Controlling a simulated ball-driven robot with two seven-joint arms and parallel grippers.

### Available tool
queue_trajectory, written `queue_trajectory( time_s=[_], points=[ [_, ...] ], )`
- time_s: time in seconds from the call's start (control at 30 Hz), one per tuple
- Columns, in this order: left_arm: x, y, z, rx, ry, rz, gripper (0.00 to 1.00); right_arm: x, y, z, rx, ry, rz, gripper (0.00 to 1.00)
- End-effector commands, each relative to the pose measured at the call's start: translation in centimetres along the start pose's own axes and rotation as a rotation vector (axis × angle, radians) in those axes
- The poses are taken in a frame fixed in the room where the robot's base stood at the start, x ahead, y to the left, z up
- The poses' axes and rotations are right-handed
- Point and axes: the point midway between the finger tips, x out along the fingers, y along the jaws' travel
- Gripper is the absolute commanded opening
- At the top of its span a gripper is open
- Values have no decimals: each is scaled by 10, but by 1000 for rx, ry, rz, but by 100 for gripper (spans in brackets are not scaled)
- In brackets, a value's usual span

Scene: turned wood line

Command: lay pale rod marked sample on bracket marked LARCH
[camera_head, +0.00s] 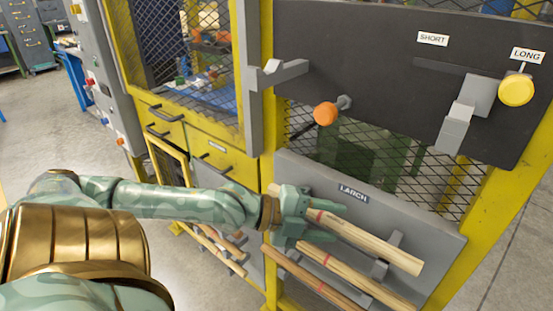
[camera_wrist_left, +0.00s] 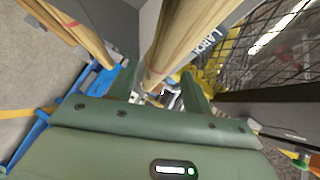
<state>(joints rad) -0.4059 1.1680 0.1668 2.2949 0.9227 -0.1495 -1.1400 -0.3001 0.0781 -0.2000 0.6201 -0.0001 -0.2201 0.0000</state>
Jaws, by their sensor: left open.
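A pale rod (camera_head: 375,246) with a red band near its left end lies along the grey panel marked LARCH (camera_head: 353,193), apparently on a grey bracket (camera_head: 394,242) there. No "sample" mark can be read on it. My left gripper (camera_head: 340,224) is open, its two green fingers on either side of the rod's left end. In the left wrist view the rod (camera_wrist_left: 185,40) runs between the spread fingers; contact cannot be told. My right gripper is not in view.
More banded rods, one (camera_head: 345,272) just below and one (camera_head: 305,279) lower, lie close by. A second rod (camera_wrist_left: 72,28) shows in the left wrist view. Above are a dark board (camera_head: 390,40), an orange knob (camera_head: 326,113), a yellow knob (camera_head: 516,90) and a protruding grey bracket (camera_head: 280,73).

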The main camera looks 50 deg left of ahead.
Motion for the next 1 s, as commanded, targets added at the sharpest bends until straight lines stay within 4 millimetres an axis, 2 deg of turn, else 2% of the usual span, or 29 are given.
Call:
queue_trajectory(
  time_s=[0.03,0.07,0.1,0.13,0.37,0.5,0.7,0.83,1.0],
  points=[
    [-4,10,1,-9,-6,27,68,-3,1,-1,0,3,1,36],
    [-6,9,1,-8,-7,27,68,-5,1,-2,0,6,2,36],
    [-10,8,0,-8,-8,27,79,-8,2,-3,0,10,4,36],
    [-14,7,0,-8,-8,26,86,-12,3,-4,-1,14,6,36],
    [-56,-3,-3,-1,-4,14,86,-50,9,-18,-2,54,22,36],
    [-90,-7,-4,1,-3,9,86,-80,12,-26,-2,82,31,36],
    [-134,-6,-3,1,-4,2,86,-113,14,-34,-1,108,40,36],
    [-153,-4,-2,0,-3,0,86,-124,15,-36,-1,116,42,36],
    [-162,0,-1,1,-1,1,86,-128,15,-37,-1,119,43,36]
  ],
)
